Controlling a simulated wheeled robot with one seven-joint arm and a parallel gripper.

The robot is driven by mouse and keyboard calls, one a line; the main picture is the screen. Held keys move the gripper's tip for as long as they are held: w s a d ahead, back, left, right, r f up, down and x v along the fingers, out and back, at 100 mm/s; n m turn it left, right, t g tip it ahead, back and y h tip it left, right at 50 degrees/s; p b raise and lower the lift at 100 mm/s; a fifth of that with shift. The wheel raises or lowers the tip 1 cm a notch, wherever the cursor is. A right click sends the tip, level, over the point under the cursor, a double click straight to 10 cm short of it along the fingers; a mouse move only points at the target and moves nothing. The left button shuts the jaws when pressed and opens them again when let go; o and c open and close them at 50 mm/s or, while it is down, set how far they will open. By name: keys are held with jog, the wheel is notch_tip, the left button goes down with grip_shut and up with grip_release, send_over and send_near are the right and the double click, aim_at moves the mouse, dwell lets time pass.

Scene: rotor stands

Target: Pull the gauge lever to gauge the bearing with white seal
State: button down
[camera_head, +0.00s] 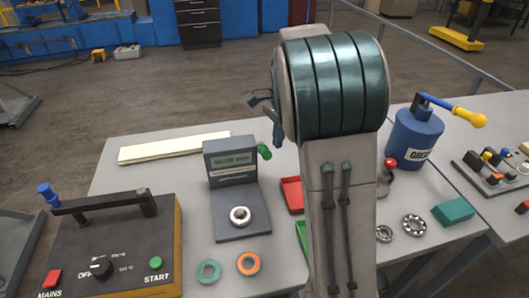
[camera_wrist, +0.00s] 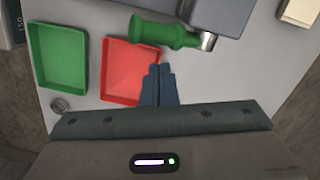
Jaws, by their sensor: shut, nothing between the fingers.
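The gauge (camera_head: 230,160) is a grey stand with a small display, on the table in the head view. The bearing with white seal (camera_head: 240,216) lies on its base plate. The gauge lever has a green handle (camera_head: 264,151) at the gauge's right side. In the wrist view the green handle (camera_wrist: 165,35) lies just beyond my fingertips, joined to a metal shaft by the grey gauge body (camera_wrist: 218,15). My gripper (camera_wrist: 160,68) is shut and empty, apart from the handle in the picture. In the head view my arm hides most of the gripper.
A red tray (camera_wrist: 118,85) and a green tray (camera_wrist: 55,60) lie below my gripper. Bearings with teal (camera_head: 208,271) and orange (camera_head: 248,264) seals lie before the gauge. A control box (camera_head: 110,245) stands left; a blue grease pot (camera_head: 415,140) stands right.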

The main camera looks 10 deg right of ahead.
notch_tip(320, 180, up, 12)
jog(key=d, duration=0.1)
jog(key=shift+w, duration=0.15)
dwell(0.8)
jog(key=s+a+f+n+t, duration=0.1)
jog(key=s+f+n, duration=0.2)
jog(key=s, duration=0.5)
jog(key=s+a+f+n+t, duration=0.1)
jog(key=s+f+n, duration=0.3)
jog(key=s+n, duration=0.2)
jog(key=s+a+f+n+t+h, duration=0.1)
jog(key=s+f+n, duration=0.3)
jog(key=s, duration=0.6)
jog(key=shift+s+a+n, duration=0.15)
jog(key=shift+a+n, duration=0.15)
jog(key=shift+n, duration=0.4)
